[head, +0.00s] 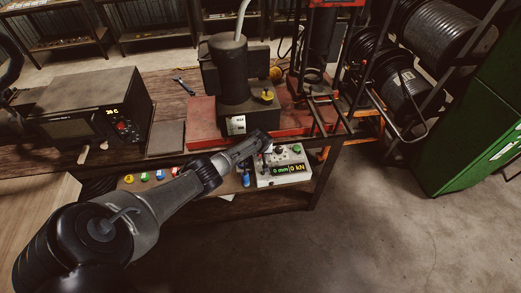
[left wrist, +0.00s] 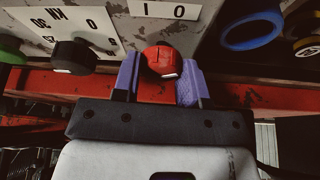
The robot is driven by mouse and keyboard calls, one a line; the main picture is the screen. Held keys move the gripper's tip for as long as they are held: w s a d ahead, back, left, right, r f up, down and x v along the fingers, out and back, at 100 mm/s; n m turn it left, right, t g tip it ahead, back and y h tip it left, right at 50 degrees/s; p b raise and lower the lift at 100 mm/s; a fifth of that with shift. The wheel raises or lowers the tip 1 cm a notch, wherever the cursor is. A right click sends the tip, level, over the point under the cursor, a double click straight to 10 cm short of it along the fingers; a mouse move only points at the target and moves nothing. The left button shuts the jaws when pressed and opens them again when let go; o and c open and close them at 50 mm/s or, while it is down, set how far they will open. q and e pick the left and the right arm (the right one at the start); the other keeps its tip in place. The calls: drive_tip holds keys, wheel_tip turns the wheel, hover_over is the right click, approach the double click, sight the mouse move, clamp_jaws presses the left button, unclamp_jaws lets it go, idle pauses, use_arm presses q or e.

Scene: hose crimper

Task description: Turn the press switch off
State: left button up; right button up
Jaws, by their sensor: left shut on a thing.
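The press control box (head: 264,181) sits at the bench's front edge, with a lit display reading 0 mm and 0 kN. In the left wrist view, the red rotary press switch (left wrist: 162,60) stands on its grey panel beside a white label marked I and O. Its pointing direction is hard to tell from this angle. My left gripper (head: 264,147) reaches the box from the left, and hides the switch in the head view. Its purple fingers (left wrist: 160,82) are shut on the red switch, one on each side. My right gripper is not in view.
Beside the switch are a black knob (left wrist: 73,57) with a scale label and a blue ring (left wrist: 252,31). The black press (head: 231,75) stands on a red base behind the box. An oven-like unit (head: 92,105) is at left. Several coloured pieces (head: 145,177) lie near my forearm.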

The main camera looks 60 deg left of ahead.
use_arm(q)
drive_tip(key=shift+n+g, duration=0.3)
drive_tip(key=shift+n, duration=0.7)
drive_tip(key=o, duration=0.9)
drive_tip(key=shift+r, duration=0.15)
drive_tip(key=shift+d+r+p, duration=0.1)
drive_tip(key=shift+r+p, duration=0.1)
drive_tip(key=shift+p, duration=0.15)
drive_tip(key=p+v, duration=0.2)
drive_tip(key=v, duration=0.2)
drive_tip(key=shift+d+r+p, duration=0.1)
drive_tip(key=shift+r+p, duration=0.2)
drive_tip(key=shift+p, duration=0.05)
drive_tip(key=p+v, duration=0.1)
drive_tip(key=v, duration=0.7)
drive_tip(key=shift+d+r, duration=0.2)
